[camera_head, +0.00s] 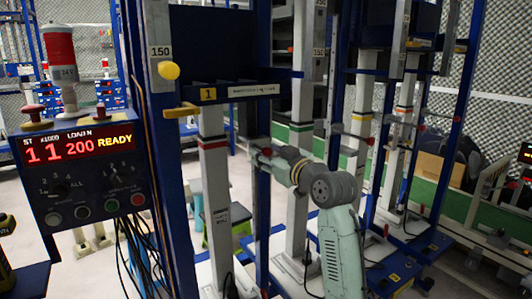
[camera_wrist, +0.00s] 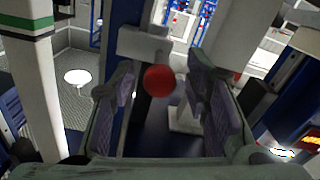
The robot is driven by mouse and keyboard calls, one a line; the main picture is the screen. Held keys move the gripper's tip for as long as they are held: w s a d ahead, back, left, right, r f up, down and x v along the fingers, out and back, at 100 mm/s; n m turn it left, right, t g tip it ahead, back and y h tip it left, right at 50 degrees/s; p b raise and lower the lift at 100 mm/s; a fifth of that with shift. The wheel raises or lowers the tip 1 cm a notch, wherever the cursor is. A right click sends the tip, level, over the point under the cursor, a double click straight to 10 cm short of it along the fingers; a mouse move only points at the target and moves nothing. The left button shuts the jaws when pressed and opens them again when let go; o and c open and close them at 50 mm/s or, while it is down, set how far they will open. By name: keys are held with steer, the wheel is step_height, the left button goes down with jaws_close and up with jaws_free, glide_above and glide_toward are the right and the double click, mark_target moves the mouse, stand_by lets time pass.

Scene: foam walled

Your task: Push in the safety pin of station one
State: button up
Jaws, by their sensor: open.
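Station one carries a yellow label "1" (camera_head: 208,94) on its dark shelf. A round red knob (camera_wrist: 159,81), which looks like the safety pin's head, shows in the wrist view in front of a grey block (camera_wrist: 143,44) on a dark blue post. My gripper (camera_wrist: 158,92) is open, with one finger on each side of the knob in the picture; I cannot tell whether either touches it. In the head view my gripper (camera_head: 262,153) is beside station one's white column (camera_head: 215,180), at the blue upright. The knob's shaft is hidden.
A control box (camera_head: 85,170) at left reads "READY", with a red beacon (camera_head: 61,62) above. More blue-framed stations stand at right. Black cables (camera_head: 140,250) hang below the box.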

steer(key=v, duration=1.1)
steer(key=shift+s+d, duration=0.1)
